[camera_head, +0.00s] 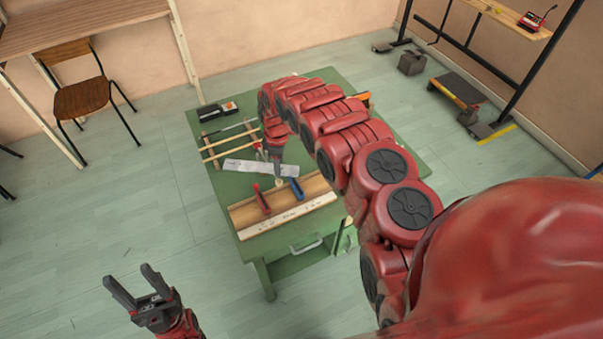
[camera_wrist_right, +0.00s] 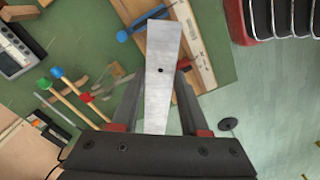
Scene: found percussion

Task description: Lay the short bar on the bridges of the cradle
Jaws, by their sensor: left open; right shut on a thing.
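The short bar (camera_head: 246,167) is a flat silver-grey plate. In the right wrist view the bar (camera_wrist_right: 162,50) has a small dark hole and lies lengthwise between the fingers. My right gripper (camera_wrist_right: 161,72) is shut on it; in the head view the arm partly hides that gripper. A brown wooden frame (camera_head: 240,214) with a pale marked strip, likely the cradle, lies at the table's near side. A red piece (camera_head: 262,199) and a blue piece (camera_head: 296,188) cross it, likely its bridges. The bar appears just behind them; its height is unclear. My left gripper (camera_head: 131,283) is open and empty, off the table.
Mallets with teal (camera_wrist_right: 43,83), blue and red heads lie beside the bar on the green table (camera_head: 337,85). A dark box (camera_head: 209,112) stands at the back left corner. A chair (camera_head: 82,97) and desk are far left. My right arm covers the table's right part.

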